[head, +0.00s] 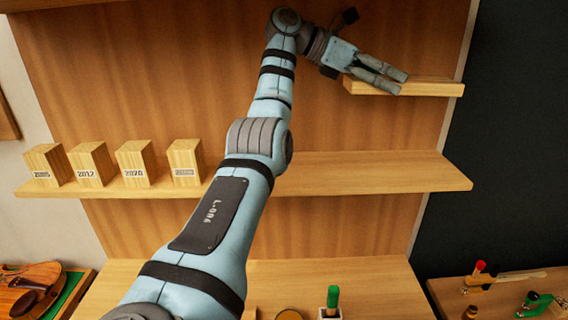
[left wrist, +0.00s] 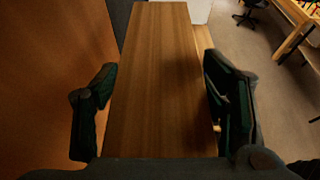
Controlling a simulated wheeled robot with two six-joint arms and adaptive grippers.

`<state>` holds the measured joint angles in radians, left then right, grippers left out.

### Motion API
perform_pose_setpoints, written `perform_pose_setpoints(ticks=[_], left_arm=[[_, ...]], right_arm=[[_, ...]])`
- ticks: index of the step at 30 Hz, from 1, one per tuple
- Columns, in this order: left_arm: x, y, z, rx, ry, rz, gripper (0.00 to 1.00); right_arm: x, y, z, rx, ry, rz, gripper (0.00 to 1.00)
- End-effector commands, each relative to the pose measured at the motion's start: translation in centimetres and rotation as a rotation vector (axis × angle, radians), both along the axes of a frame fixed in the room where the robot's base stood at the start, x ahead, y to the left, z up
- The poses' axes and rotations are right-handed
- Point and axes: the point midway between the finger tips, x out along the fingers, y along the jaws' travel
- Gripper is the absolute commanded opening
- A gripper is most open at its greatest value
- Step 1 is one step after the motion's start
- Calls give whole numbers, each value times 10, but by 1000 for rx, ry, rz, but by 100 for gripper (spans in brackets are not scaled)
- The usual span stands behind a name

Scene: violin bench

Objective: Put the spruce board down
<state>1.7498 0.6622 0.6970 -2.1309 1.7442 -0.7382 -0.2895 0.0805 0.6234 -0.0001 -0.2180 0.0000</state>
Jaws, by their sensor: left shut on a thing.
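The spruce board (head: 435,88) is a pale, flat plank at the upper right of the head view, in front of the wooden back panel. In the left wrist view the board (left wrist: 160,85) runs lengthwise away from me between the two fingers. My left gripper (head: 402,82) reaches up to it and is shut on it, one finger along each side; the fingers also show in the left wrist view (left wrist: 160,95). The board looks roughly level, well above the middle shelf. The palm hides its near end in the wrist view. My right gripper is not in view.
The middle shelf (head: 370,172) has several labelled wood blocks (head: 135,163) at its left; its right half is clear. Below is a bench (head: 375,285) with a green-handled tool (head: 333,298). A violin body (head: 35,280) lies lower left, and a side table (head: 455,290) with tools stands lower right.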

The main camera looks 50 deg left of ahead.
Motion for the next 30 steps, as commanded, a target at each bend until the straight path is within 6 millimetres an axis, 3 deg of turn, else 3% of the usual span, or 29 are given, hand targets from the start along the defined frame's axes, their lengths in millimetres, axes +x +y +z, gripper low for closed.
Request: perform_pose_setpoints(ticks=[5,8,15,17,25,30], left_arm=[[-10,9,-8,3,-4,16,31],[-11,11,-39,6,5,20,31],[-9,9,-134,3,4,17,31],[-9,9,-149,1,3,17,31],[-9,8,-194,1,2,15,31],[-9,8,-200,0,-2,15,31]], right_arm=[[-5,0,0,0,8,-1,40],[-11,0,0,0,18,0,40],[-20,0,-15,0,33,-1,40],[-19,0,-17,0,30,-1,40],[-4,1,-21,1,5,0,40],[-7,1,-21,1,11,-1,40]])
